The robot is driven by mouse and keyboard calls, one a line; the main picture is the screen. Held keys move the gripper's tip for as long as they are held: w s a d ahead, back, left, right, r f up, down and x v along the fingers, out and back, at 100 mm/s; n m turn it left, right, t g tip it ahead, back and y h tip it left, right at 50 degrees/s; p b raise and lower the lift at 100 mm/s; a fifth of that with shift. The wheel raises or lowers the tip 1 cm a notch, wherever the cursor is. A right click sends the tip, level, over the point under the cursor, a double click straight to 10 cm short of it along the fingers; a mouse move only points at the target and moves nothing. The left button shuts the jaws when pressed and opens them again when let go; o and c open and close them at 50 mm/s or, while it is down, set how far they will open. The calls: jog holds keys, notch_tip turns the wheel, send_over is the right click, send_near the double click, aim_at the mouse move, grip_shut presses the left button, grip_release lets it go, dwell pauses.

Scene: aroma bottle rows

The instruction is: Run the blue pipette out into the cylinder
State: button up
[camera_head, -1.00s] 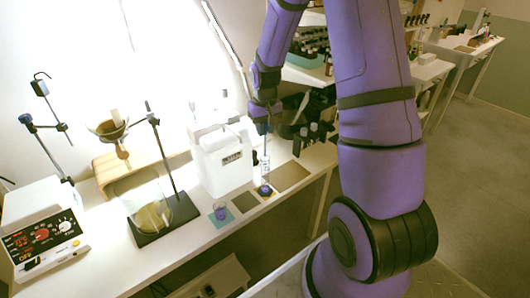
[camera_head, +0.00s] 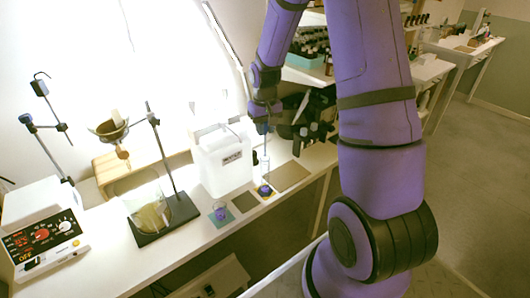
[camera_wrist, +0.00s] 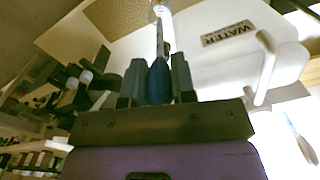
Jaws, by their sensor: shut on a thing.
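My gripper (camera_wrist: 156,88) is shut on the blue bulb of the pipette (camera_wrist: 158,84), which stands between the two fingers in the wrist view. Its thin clear stem runs away toward the clear cylinder (camera_wrist: 161,8) at the top edge. In the head view, my gripper (camera_head: 264,118) is above the cylinder (camera_head: 264,163), with the pipette pointing down over it. The cylinder stands upright on a blue base (camera_head: 264,190). The stem's tip appears at or inside the cylinder's mouth; how deep, and any liquid level, I cannot tell.
A white water container (camera_head: 222,162) stands just left of the cylinder. A small purple-blue cup (camera_head: 220,210) sits on a teal mat in front. A stand with a flask (camera_head: 150,208) and a device with a red display (camera_head: 42,240) are farther left. A brown mat (camera_head: 289,177) lies bare to the right.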

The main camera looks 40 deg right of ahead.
jog(key=shift+r, duration=1.95)
